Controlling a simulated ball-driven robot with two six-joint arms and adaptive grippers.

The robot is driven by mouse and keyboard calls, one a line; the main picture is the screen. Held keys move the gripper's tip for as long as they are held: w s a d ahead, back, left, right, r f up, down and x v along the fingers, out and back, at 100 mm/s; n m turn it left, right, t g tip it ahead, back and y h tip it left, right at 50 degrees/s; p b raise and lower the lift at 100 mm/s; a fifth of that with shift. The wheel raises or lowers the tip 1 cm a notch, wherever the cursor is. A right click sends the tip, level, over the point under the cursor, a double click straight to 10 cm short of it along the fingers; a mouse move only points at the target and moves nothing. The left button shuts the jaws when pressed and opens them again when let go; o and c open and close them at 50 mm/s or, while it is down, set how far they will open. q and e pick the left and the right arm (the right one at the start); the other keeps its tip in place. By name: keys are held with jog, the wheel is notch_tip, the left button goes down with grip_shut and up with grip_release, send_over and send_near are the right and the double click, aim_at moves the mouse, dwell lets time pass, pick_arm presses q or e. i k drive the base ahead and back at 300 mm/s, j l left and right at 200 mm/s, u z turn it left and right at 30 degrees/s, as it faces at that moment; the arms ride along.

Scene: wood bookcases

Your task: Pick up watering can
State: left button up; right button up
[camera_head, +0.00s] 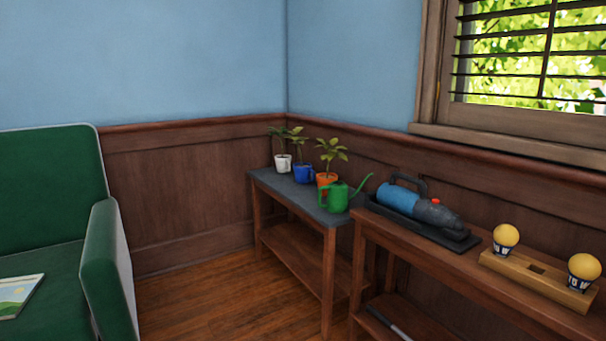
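A green watering can (334,197) stands upright on the near right end of a narrow table with a dark grey top (272,183). Its thin spout points up and to the right. Behind it on the same table are small potted plants in an orange pot (326,180), a blue pot (303,174) and a white pot (283,163). The watering can overlaps part of the orange pot in the view. Neither of my grippers is in view.
A wooden table (440,254) on the right holds a blue and grey device on a black tray (458,243) and a wooden block (535,281) with two yellow balls. A green armchair (50,190) with a booklet (18,293) is at left. Wooden floor (215,300) between is clear.

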aim_at(338, 199)
jog(key=i+j+u, duration=0.1)
jog(key=i, duration=0.35)
jog(key=i+j, duration=0.25)
jog(key=i, duration=0.25)
jog(key=u, duration=0.05)
